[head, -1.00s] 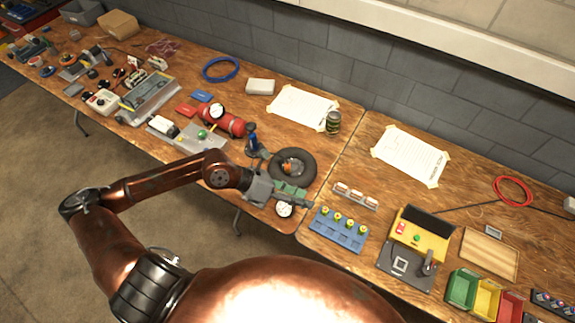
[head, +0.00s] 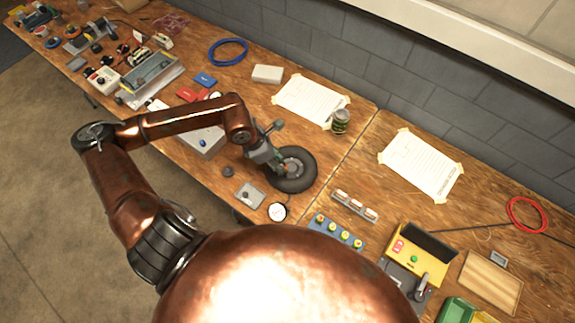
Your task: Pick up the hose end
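A black wheel with a tyre (head: 305,180) lies on the workbench. A round white-faced gauge (head: 277,211) lies at the bench's front edge, with a thin dark line, perhaps its hose, running up toward the tyre. The hose end itself cannot be made out; it may be hidden by my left gripper or too small to see. My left gripper (head: 277,167) reaches in from the left, its fingers angled down at the tyre's left side near the hub. Whether it is open, or touches anything, cannot be told. My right gripper is out of view.
A small grey plate (head: 249,194) lies left of the gauge. A blue rack with yellow-green knobs (head: 334,232) is to the right. Taped paper sheets (head: 310,102) lie behind the tyre.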

